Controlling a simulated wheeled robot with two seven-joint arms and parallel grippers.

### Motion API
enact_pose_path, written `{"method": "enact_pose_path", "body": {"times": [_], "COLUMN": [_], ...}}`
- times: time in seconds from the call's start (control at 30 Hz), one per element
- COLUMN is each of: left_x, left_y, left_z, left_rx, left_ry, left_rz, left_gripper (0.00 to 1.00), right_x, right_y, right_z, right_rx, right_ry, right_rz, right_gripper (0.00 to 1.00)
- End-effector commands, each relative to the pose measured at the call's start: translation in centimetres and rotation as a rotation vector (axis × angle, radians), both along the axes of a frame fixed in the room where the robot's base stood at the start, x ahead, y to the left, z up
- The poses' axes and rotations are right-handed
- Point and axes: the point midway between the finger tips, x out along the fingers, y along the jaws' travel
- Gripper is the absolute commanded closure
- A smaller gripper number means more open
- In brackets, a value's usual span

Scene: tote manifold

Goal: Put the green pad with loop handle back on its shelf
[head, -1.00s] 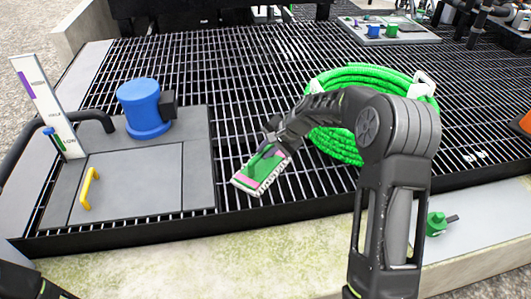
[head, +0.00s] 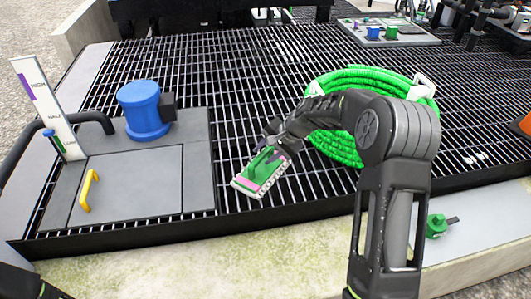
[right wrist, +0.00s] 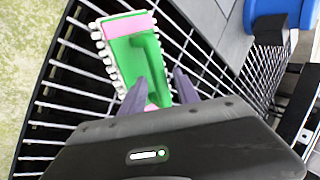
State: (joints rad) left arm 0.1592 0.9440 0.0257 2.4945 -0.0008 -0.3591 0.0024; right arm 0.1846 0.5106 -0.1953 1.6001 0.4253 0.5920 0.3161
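The green pad with loop handle (head: 250,182) lies on the black grate, with pink ends and a pale bristly edge. My right gripper (head: 268,150) reaches down over the pad from the right. In the right wrist view its two fingers (right wrist: 160,85) are apart, with the handle's near end between them; I cannot tell whether they touch it.
A coiled green hose (head: 340,145) lies right of the pad. A grey plate (head: 195,165) with a blue motor (head: 145,112) and yellow handle (head: 88,190) is to the left.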

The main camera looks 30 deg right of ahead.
Motion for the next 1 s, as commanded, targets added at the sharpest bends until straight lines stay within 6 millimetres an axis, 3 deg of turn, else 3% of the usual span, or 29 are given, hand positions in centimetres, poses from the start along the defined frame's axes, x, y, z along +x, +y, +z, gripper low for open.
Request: {"method": "enact_pose_path", "body": {"times": [0.17,0.63,1.0], "left_x": [-0.1,-0.1,-0.1], "left_y": [-0.1,-0.1,-0.1], "left_z": [0.6,2.5,2.6], "left_rx": [-0.001,-0.002,-0.002], "left_ry": [0.001,0.002,0.002], "left_rz": [-0.003,-0.005,-0.005], "left_gripper": [0.55,0.55,0.55], "right_x": [-0.7,-5.0,-5.8], "right_y": [-0.5,-3.0,-3.4], "right_z": [1.7,9.1,10.1], "right_rx": [-0.001,0.0,-0.001], "right_ry": [-0.002,-0.003,0.001], "right_rz": [-0.001,-0.001,0.0], "right_gripper": [0.63,0.63,0.63]}}
